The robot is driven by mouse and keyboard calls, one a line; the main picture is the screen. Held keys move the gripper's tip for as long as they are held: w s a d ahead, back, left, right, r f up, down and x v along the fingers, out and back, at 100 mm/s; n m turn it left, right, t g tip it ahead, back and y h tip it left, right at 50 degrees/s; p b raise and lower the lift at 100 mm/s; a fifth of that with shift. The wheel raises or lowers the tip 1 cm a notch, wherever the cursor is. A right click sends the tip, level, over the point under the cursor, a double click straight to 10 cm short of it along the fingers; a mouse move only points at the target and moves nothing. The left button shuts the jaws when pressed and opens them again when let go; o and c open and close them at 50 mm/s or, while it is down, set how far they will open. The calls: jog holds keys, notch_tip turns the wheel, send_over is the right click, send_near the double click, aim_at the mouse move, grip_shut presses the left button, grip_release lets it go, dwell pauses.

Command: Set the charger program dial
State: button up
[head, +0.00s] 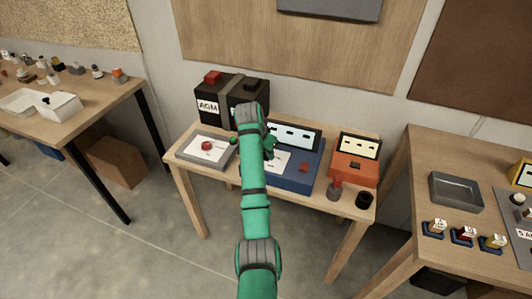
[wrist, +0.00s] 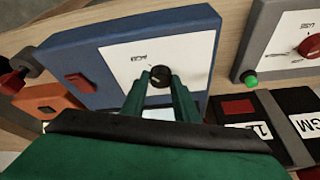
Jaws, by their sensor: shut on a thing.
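The charger is a blue box (head: 308,170) in the middle of the small wooden table, with a tilted screen on top and a red switch. It also shows in the wrist view (wrist: 85,55), where a black dial (wrist: 160,77) sits on its white panel. My gripper (wrist: 160,82) is shut on this dial, one green finger on each side of it. The printed marks around the dial are too small to read. In the head view my arm covers the dial and part of the panel.
A grey box with a red knob (head: 207,146) stands left of the charger. A black AGM battery (head: 208,106) is behind it. An orange device (head: 355,165) stands to the right, with a red-tipped connector (head: 335,187) and a black cup (head: 364,200) in front.

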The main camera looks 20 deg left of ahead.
jog(key=o, duration=1)
jog(key=shift+o, duration=0.2)
jog(key=v, duration=1)
jog(key=shift+s+r, duration=0.2)
jog(key=shift+r, duration=0.15)
